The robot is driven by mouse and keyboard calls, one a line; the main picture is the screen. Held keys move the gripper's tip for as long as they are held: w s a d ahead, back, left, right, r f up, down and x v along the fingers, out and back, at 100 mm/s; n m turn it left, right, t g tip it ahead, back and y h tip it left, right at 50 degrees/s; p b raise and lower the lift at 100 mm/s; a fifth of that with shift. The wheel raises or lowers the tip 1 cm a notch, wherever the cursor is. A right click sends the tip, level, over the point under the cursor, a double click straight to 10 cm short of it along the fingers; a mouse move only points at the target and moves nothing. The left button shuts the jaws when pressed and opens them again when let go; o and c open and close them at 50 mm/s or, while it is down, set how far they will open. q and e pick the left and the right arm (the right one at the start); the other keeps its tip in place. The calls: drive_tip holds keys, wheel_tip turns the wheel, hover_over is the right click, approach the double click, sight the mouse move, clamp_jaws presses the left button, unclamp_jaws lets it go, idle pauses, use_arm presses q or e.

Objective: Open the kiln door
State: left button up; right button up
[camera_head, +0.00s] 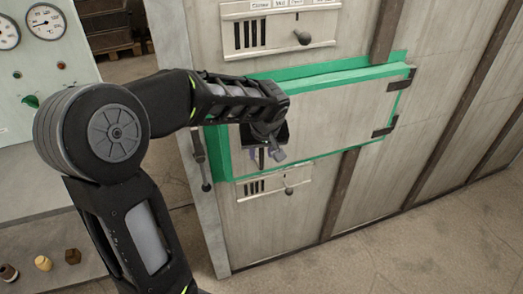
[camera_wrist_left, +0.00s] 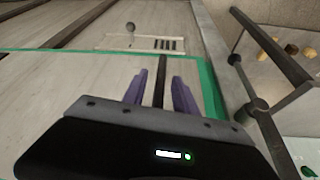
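The kiln door (camera_head: 345,110) is a pale panel with a green border on the kiln front, with dark hinges at its right edge. It looks shut or nearly so. My left gripper (camera_head: 270,158) is at the door's left part, mostly hidden by my arm in the head view. In the left wrist view its two purple fingers (camera_wrist_left: 159,92) are spread apart. A dark upright bar, apparently the door handle (camera_wrist_left: 160,88), stands between them with gaps on both sides. I cannot tell how deep between the fingers it sits. My right gripper is not in view.
Slotted control panels with knobs sit above (camera_head: 280,30) and below (camera_head: 275,186) the door. A dark lever (camera_head: 203,170) hangs on the kiln's left edge. A gauge panel (camera_head: 45,60) and small items on a bench (camera_head: 55,240) are at left. The floor at right is clear.

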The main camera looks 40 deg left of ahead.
use_arm(q)
drive_tip(key=shift+f, duration=0.1)
drive_tip(key=shift+c, duration=0.4)
clamp_jaws()
idle(1.0)
